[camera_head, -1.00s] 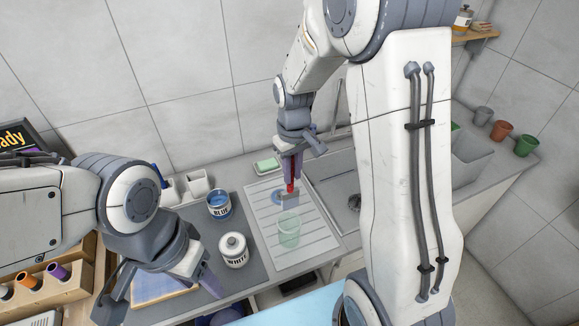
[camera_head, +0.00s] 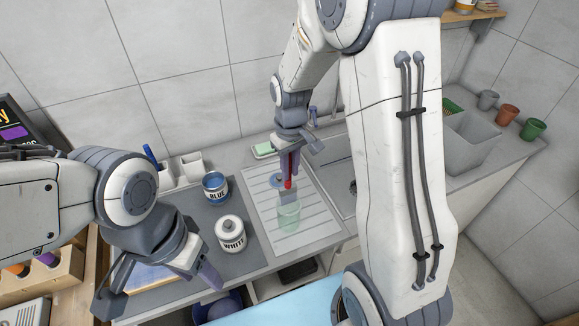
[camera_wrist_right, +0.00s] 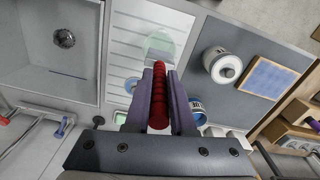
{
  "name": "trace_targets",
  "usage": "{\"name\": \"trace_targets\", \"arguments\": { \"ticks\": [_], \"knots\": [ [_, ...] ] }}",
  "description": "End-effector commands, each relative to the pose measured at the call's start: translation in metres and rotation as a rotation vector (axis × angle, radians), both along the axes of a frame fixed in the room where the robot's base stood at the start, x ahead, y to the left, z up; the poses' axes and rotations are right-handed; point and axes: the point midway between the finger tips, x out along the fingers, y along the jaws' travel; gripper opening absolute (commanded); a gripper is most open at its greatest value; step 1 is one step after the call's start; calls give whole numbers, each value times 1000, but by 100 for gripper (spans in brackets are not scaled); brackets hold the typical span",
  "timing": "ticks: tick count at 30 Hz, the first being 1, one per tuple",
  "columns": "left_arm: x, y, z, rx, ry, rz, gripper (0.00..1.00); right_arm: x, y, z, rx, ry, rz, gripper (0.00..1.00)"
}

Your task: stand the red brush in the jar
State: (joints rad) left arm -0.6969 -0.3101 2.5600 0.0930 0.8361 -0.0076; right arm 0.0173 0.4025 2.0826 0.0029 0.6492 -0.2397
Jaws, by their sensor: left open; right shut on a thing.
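The red brush (camera_head: 288,184) is gripped by its red handle in my right gripper (camera_head: 290,162), pointing down with a grey, flat lower end. The handle also shows between the fingers in the right wrist view (camera_wrist_right: 158,95). The jar (camera_head: 289,219), pale green and see-through, stands upright on the ribbed drainboard. The brush's lower end overlaps the jar's rim in the head view; I cannot tell whether it is inside or behind. In the wrist view the jar (camera_wrist_right: 158,43) lies just beyond the handle's tip. My left gripper (camera_head: 158,285) is open and empty, left of the jar.
The drainboard (camera_head: 262,228) lies beside the sink. A green soap (camera_head: 264,149) is behind. Small pots (camera_head: 507,116) stand far right.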

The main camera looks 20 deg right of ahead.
Motion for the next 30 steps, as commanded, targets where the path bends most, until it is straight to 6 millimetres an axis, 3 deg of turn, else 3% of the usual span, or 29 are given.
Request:
{"name": "trace_targets", "arguments": {
  "ticks": [21, 30],
  "knots": [
    [0, 0, -44, 0, 1, 7, 54, 0, 0, -61, 0, 1, 0, 0],
    [0, 0, -50, 0, 1, 8, 54, 0, 0, -69, 0, 0, 0, 0]
  ]
}}
